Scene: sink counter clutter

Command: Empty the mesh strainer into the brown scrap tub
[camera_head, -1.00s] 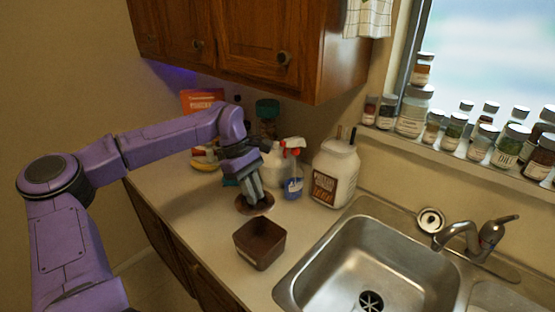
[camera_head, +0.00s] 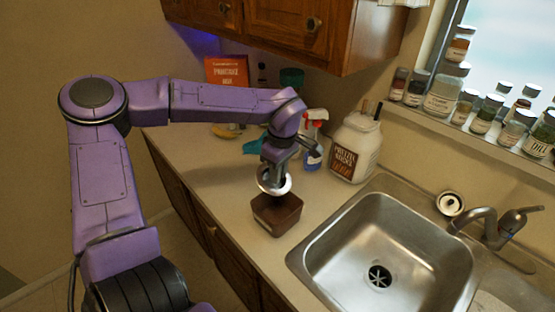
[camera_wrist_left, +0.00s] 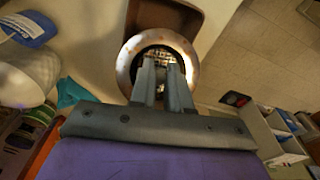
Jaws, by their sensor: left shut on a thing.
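My left gripper (camera_head: 275,168) is shut on the mesh strainer (camera_head: 273,183), a round thing with a pale metallic rim. The strainer is held off the counter, tilted, over the back part of the brown scrap tub (camera_head: 277,219). In the left wrist view, the gripper fingers (camera_wrist_left: 166,78) are at the strainer's ring (camera_wrist_left: 126,66), with mesh inside it, and the tub (camera_wrist_left: 190,14) shows behind. The tub is square and stands on the counter left of the sink. I cannot tell what the strainer holds. My right gripper is not in view.
The sink (camera_head: 385,250) lies right of the tub. A large white jar (camera_head: 356,148) and a spray bottle (camera_head: 312,145) stand behind. A round white-rimmed item (camera_head: 450,204) sits beside the faucet (camera_head: 490,228). Spice jars line the sill. Cabinets hang above.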

